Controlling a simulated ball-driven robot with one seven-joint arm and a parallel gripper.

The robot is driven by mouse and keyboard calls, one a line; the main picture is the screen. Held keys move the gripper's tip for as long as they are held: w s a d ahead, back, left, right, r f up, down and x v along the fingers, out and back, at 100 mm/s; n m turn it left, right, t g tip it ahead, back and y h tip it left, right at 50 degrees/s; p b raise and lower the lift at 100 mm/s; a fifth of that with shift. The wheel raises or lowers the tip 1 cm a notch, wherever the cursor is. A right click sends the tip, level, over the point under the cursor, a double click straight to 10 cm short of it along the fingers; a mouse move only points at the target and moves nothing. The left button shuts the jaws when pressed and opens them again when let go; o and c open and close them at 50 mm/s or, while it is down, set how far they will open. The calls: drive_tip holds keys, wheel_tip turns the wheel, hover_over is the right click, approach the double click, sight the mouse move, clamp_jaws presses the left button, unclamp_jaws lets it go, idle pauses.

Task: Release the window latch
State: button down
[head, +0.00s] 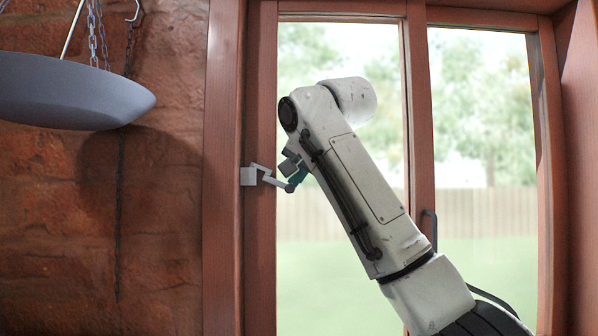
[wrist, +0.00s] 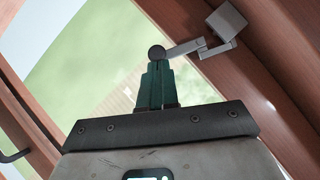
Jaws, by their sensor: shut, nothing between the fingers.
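The window latch is a grey block (head: 248,176) on the left wooden frame of the window, with a thin cranked arm (head: 268,178) that reaches right over the glass and ends in a dark round knob (head: 290,188). In the wrist view the latch block (wrist: 227,21) is at the upper right and the knob (wrist: 157,52) is right at my fingertips. My gripper (wrist: 157,64) has teal fingers, shut together with nothing between them. I cannot tell whether the tips touch the knob. In the head view my gripper (head: 297,176) is partly hidden behind my arm.
The window has two tall panes in a reddish wooden frame (head: 261,270). A dark handle (head: 430,228) is on the middle upright. A grey hanging pan (head: 70,92) on chains is at the upper left, before the brick wall (head: 60,230).

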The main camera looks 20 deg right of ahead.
drive_tip(key=shift+w+a+f+m+t+y+b, duration=0.1)
drive_tip(key=shift+a+f+m+t+y+b, duration=0.1)
drive_tip(key=shift+f+m+t+y+b, duration=0.7)
drive_tip(key=shift+a+f+m+t+y+b, duration=0.15)
drive_tip(key=shift+f+m+t+y+b, duration=0.4)
drive_tip(key=shift+f+m, duration=0.55)
